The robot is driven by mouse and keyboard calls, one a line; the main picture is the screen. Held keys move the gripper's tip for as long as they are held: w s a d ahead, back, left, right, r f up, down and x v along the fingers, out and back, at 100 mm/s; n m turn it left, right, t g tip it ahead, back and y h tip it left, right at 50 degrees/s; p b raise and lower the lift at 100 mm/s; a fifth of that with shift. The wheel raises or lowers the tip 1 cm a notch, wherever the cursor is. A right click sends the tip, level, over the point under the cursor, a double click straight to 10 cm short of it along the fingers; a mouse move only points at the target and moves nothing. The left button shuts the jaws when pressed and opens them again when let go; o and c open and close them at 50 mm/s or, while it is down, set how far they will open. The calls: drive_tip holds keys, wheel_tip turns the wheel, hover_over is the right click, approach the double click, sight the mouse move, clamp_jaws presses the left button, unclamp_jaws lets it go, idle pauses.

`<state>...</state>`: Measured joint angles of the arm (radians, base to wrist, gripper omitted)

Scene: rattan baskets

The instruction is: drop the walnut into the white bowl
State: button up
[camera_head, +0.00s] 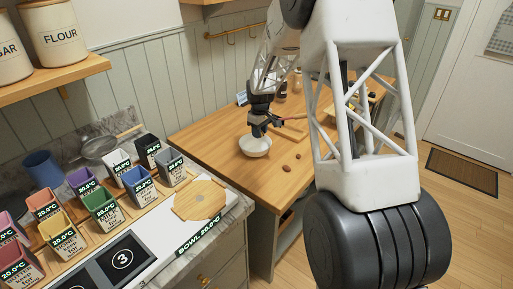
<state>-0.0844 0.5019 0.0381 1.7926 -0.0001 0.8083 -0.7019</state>
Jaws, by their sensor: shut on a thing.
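My gripper (259,133) is dark and points down just above the bowl's far rim. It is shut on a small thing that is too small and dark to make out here. Two small brown nut-like things lie on the table right of the bowl, one at the upper right (297,156) and one lower (284,168). I cannot tell whether either is a walnut.
The wooden table (215,132) is clear left of the bowl. A reddish-brown item (294,116) and bottles stand behind my gripper. A counter at the left holds several coloured labelled containers (104,208) and a round wooden board (201,199). My arm hides part of the table's right side.

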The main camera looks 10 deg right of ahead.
drive_tip(key=shift+f, duration=1.45)
drive_tip(key=o, duration=0.8)
drive_tip(key=shift+c, duration=0.2)
drive_tip(key=shift+r, duration=3.9)
